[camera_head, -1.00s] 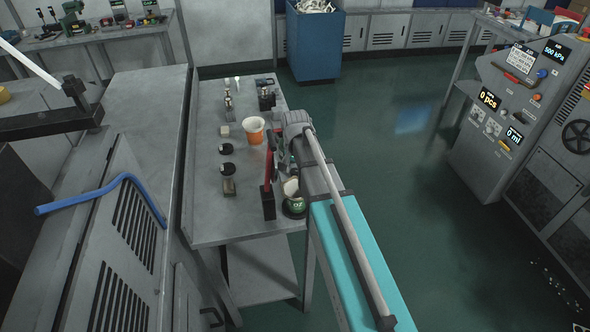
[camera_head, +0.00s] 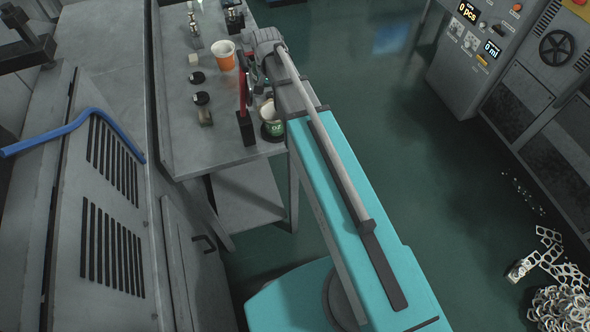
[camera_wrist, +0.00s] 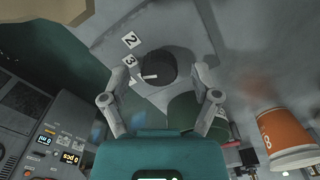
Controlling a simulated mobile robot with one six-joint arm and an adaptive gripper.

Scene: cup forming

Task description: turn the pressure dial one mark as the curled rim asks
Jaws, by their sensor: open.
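A round black dial (camera_wrist: 157,68) with a white pointer line sits on a grey face in the wrist view. White number tags beside it read 2 (camera_wrist: 131,39) and 3 (camera_wrist: 129,60); a further tag below is partly covered. The pointer lies to the left, near the 3 and the lower tag; I cannot tell which exactly. My gripper (camera_wrist: 165,70) is open, its fingers on either side of the dial in the picture; contact is unclear. An orange cup with a pale rim (camera_head: 223,55) stands on the bench and shows at right in the wrist view (camera_wrist: 284,135).
The grey bench (camera_head: 180,130) also holds a red upright lever (camera_head: 243,95) and a dark green container (camera_head: 272,125) beside my arm. A control cabinet (camera_head: 480,55) and scrap metal (camera_head: 565,305) are at right. Floor between is clear.

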